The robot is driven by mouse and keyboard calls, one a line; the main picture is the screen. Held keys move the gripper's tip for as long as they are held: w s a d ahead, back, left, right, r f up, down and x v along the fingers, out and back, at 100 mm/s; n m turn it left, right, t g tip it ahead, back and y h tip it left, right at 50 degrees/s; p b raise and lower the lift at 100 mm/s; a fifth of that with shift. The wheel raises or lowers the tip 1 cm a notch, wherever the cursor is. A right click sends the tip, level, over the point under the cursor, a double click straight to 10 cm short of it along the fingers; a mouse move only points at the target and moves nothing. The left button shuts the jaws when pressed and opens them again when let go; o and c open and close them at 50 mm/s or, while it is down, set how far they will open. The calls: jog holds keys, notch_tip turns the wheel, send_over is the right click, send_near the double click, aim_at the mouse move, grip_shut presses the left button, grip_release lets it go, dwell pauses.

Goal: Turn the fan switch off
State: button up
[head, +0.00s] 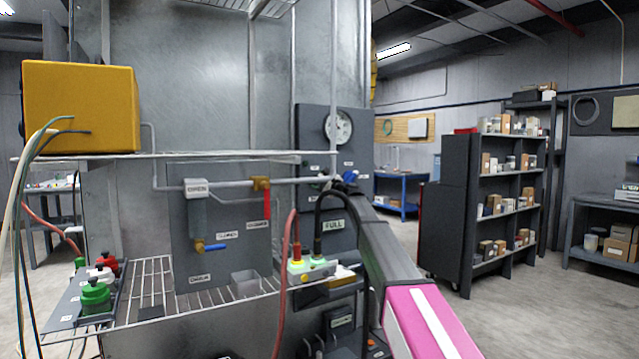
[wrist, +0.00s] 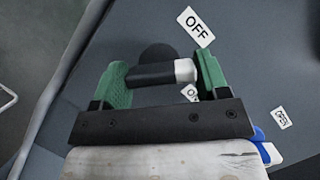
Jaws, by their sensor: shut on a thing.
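The fan switch (wrist: 160,73) is a dark round knob with a black bar handle that has a white tip, on the grey panel in the wrist view. Its white tip points right, between an OFF label (wrist: 196,27) above and a partly hidden label (wrist: 190,92) below. My gripper (wrist: 163,78) has green fingers on either side of the handle and is shut on it, the right finger against the white tip. In the head view my gripper (head: 340,184) is at the panel (head: 310,130) below a round gauge; the switch itself is hidden there.
An OPEN label (wrist: 281,118) and a blue handle (wrist: 262,136) are close to my gripper in the wrist view. Pipes with a red handle (head: 260,199) and hoses (head: 283,270) are left of my arm. A shelf unit (head: 480,200) stands right, with clear floor before it.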

jog(key=n+g, duration=0.1)
jog(key=n, duration=0.3)
jog(key=shift+n+g+h, duration=0.6)
jog(key=shift+n+g, duration=0.3)
jog(key=shift+n, duration=1)
jog(key=o, duration=0.9)
jog(key=shift+o, duration=0.2)
jog(key=shift+s+r, duration=0.1)
jog(key=v, duration=1)
jog(key=shift+s+d, duration=0.2)
jog(key=shift+d, duration=0.05)
